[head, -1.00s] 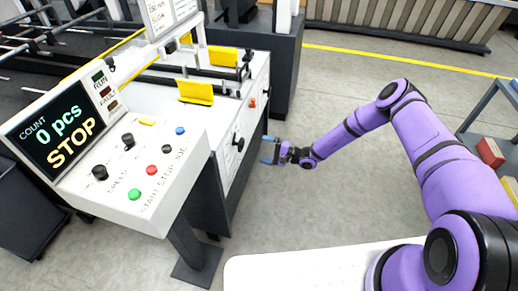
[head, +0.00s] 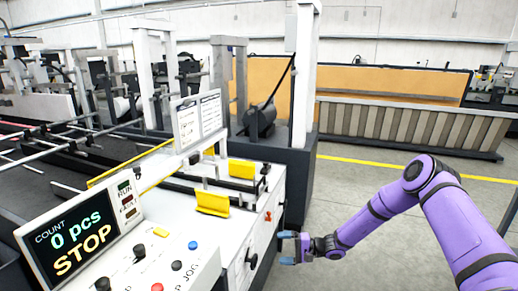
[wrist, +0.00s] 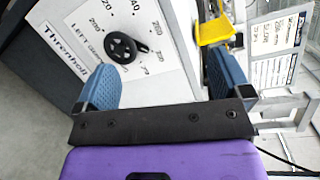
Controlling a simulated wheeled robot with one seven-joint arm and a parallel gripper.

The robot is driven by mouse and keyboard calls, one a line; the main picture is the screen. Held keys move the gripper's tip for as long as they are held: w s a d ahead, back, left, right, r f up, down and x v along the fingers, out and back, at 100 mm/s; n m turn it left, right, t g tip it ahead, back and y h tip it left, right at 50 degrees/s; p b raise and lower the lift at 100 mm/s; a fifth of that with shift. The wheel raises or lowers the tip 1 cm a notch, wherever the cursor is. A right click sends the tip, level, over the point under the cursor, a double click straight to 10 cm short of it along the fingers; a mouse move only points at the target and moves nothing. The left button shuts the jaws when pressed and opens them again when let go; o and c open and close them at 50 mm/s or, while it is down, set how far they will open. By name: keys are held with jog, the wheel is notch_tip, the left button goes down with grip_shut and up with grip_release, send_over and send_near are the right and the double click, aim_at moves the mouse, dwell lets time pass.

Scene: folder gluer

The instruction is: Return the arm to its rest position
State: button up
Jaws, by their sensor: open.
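My purple arm reaches in from the right in the head view. My gripper (head: 285,248) is open, with two blue fingers and nothing between them. It is beside the machine's white side panel (head: 238,275), to the right of a black knob (head: 251,257). In the wrist view the open blue fingers (wrist: 165,78) frame part of the panel. A black handwheel (wrist: 122,46) on a printed dial shows beyond them, apart from the fingers.
The control box with a screen (head: 78,232) reading "0 pcs STOP" is at lower left. Yellow guards (head: 212,202) and a sign board (head: 197,118) stand on the machine. Open grey floor (head: 350,188) lies right of the machine.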

jog(key=s+d+r+n+g+h, duration=0.1)
jog(key=s+d+r+n+h, duration=0.3)
jog(key=r, duration=0.8)
jog(key=s+d+r+g+h, duration=0.1)
jog(key=s+r+h, duration=0.2)
jog(key=s+r, duration=0.55)
jog(key=s+d+r+n+g+h, duration=0.1)
jog(key=s+d+r+n+h, duration=0.15)
jog(key=r, duration=1.15)
jog(key=s+d+r+t+h, duration=0.2)
jog(key=s+d+r, duration=0.2)
jog(key=s, duration=0.5)
jog(key=s+d+r+m+t+h, duration=0.1)
jog(key=s+d+r+t+h, duration=0.1)
jog(key=s+d+r, duration=0.3)
jog(key=s+d+r+m+t+h, duration=0.1)
jog(key=s+d+r+t+h, duration=0.1)
jog(key=s, duration=1)
notch_tip(320, 180, up, 3)
jog(key=shift+s+d+r+h, duration=0.2)
jog(key=shift+s+d+h, duration=0.3)
jog(key=shift+d, duration=0.7)
